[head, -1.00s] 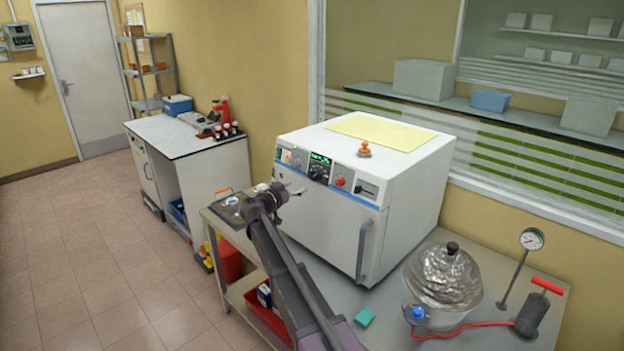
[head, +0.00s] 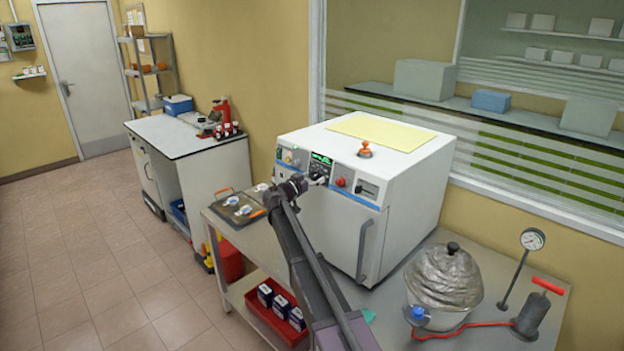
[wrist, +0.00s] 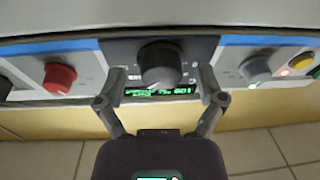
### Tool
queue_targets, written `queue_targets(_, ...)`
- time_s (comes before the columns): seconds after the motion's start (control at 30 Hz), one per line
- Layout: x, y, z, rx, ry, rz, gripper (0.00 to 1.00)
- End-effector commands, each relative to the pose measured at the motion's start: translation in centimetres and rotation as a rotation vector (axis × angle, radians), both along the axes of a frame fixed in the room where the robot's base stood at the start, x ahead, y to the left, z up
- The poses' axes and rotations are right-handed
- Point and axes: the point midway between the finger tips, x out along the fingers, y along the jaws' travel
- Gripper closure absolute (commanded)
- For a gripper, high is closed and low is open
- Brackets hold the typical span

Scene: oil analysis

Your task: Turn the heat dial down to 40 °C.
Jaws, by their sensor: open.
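The black heat dial (wrist: 160,65) is on the dark control panel of the white oven (head: 320,215). In the wrist view it lies between the two spread fingers of my gripper (wrist: 162,80), with a gap visible on each side. A green display (wrist: 160,91) is lit beside the dial; its digits are too small to read surely. In the head view my gripper (head: 318,181) is at the oven's front panel and hides the dial.
A red knob (wrist: 60,77) and a grey knob (wrist: 255,71) flank the dial. A tray (head: 240,207) lies left of the oven. A foil-covered pot (head: 443,278) and a pressure gauge (head: 532,239) stand to the right.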

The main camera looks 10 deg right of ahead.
Motion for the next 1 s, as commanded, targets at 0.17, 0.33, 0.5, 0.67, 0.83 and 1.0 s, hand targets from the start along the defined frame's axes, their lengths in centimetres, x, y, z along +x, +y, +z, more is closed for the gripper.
queue_targets(0.17,0.0,0.0,0.0,0.000,0.000,-0.001,0.41)
queue_targets(0.33,0.0,-0.1,0.0,0.000,0.000,-0.002,0.92)
queue_targets(0.5,0.0,0.2,0.0,-0.001,0.001,-0.001,0.95)
queue_targets(0.67,0.0,-0.2,0.0,-0.009,0.012,0.000,0.95)
queue_targets(0.83,0.0,-0.4,0.1,-0.036,0.048,0.009,0.95)
queue_targets(1.0,-0.1,-0.5,0.2,-0.086,0.118,0.027,0.95)
